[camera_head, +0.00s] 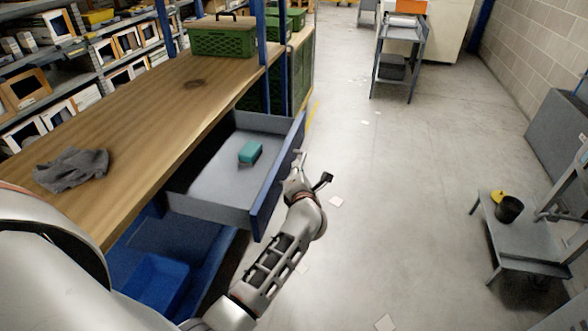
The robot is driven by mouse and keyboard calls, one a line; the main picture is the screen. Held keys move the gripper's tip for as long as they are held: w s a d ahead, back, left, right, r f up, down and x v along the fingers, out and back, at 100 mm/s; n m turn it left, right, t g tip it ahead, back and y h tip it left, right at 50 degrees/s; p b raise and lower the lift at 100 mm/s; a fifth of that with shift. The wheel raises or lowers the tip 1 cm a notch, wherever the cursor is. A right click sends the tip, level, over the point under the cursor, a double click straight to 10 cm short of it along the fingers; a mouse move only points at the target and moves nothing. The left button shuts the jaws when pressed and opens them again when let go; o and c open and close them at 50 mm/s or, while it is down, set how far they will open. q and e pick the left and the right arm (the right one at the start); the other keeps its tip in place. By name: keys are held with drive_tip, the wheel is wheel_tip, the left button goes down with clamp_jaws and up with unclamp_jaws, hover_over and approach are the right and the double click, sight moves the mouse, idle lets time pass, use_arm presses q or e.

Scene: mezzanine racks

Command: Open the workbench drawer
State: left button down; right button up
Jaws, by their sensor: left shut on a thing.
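The workbench drawer (210,190) is pulled out from under the wooden workbench top (150,110), with its grey inside and blue front panel (276,182) showing. A small teal block (250,152) lies on the drawer floor. My left gripper (300,166) is at the outer side of the front panel, near its upper edge, and is shut on the drawer handle. The handle itself is mostly hidden by the fingers. My right gripper is not in view.
A grey cloth (72,168) and a green crate (222,36) are on the bench top. A blue bin (155,284) stands below the bench. The floor between is mostly clear, with scattered paper.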

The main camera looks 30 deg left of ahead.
use_arm(q)
drive_tip(key=shift+d+f, duration=0.1)
drive_tip(key=shift+d, duration=0.1)
drive_tip(key=c, duration=2.1)
unclamp_jaws()
drive_tip(key=v, duration=1.2)
